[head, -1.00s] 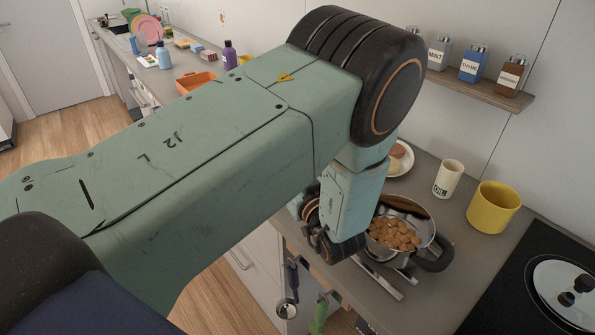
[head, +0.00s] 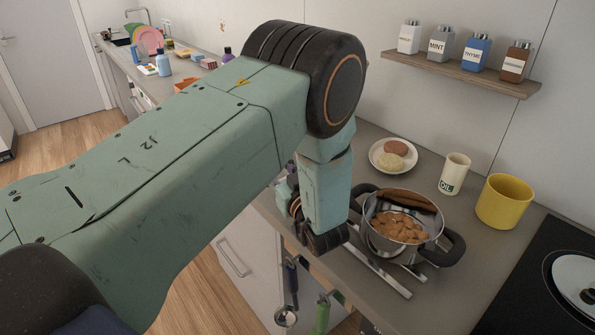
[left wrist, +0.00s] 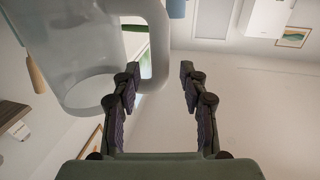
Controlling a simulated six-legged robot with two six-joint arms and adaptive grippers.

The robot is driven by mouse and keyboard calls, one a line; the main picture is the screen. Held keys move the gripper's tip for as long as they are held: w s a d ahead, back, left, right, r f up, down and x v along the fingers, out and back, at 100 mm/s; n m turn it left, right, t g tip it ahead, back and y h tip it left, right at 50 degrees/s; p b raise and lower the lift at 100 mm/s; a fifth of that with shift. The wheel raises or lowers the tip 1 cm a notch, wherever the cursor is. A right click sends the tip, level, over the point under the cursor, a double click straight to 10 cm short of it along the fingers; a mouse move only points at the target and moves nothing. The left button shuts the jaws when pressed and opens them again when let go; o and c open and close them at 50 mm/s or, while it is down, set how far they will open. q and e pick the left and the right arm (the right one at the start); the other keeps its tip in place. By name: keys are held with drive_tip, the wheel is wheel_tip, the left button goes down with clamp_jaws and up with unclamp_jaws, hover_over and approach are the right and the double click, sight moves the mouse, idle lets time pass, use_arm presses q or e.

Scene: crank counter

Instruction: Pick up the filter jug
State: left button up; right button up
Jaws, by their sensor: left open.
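The filter jug (left wrist: 85,55) shows in the left wrist view at the upper left, a pale translucent body with a loop handle on its right side. My left gripper (left wrist: 159,68) is open and empty. In the picture, the outer bar of the handle falls between its two fingers, and the left finger overlaps the handle opening. I cannot tell whether they touch or how far apart they are in depth. In the head view my left arm hides the jug, and the gripper is not clearly seen. My right gripper is not in view.
A steel pot (head: 376,238) with brown pieces stands on the counter right of my left wrist. A shelf (head: 460,74) holds several jars. Utensils hang at the counter front.

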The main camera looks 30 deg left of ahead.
use_arm(q)
drive_tip(key=x, duration=0.2)
drive_tip(key=shift+w+a+f, duration=0.1)
drive_tip(key=shift+a, duration=0.2)
drive_tip(key=shift+d, duration=0.2)
drive_tip(key=shift+c, duration=0.7)
drive_tip(key=shift+a, duration=0.2)
drive_tip(key=c, duration=0.4)
drive_tip(key=shift+d, duration=0.2)
clamp_jaws()
drive_tip(key=shift+a, duration=0.15)
drive_tip(key=shift+r, duration=0.25)
